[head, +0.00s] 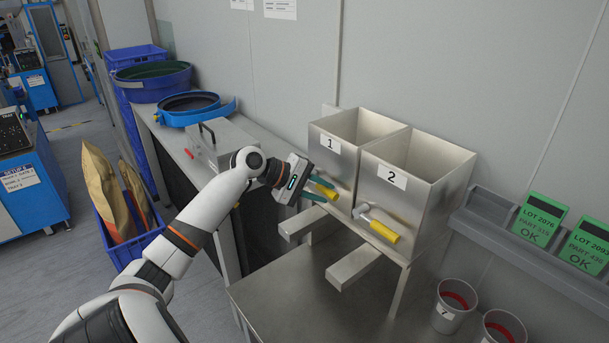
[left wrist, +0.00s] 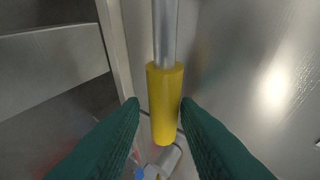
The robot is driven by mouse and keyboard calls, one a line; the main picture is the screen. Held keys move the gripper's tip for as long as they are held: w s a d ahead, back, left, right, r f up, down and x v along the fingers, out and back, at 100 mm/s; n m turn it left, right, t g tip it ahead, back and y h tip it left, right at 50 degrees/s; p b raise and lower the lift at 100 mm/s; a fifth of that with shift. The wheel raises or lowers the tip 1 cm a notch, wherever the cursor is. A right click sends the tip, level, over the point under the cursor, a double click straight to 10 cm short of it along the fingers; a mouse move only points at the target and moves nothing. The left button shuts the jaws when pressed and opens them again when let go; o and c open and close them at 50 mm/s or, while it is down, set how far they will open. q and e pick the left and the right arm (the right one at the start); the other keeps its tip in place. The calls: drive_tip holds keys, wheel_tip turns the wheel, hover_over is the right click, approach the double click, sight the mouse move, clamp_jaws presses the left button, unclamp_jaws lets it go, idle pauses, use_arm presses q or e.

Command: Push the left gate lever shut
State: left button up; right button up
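Bin 1 (head: 341,147) has the left gate lever, with a yellow handle (head: 324,191), low on its front. My left gripper (head: 319,188) is at that handle, its teal fingers on either side of it. In the left wrist view the yellow handle (left wrist: 165,100) on its grey rod lies between the two finger tips. The gripper is open, with a small gap at the left finger; I cannot tell whether the right finger touches. Bin 2 (head: 405,205) carries a second lever with a yellow handle (head: 384,232). My right gripper is out of view.
Two metal chutes (head: 354,267) stick out below the bins, over a metal table (head: 290,300). Cups (head: 453,305) stand at the lower right. A grey box (head: 215,145) and blue bowls (head: 195,108) sit on the bench at left. A shelf holds green cards (head: 537,222).

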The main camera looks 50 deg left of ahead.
use_arm(q)
drive_tip(key=b+v, duration=0.2)
drive_tip(key=v, duration=0.9)
drive_tip(key=shift+f, duration=0.15)
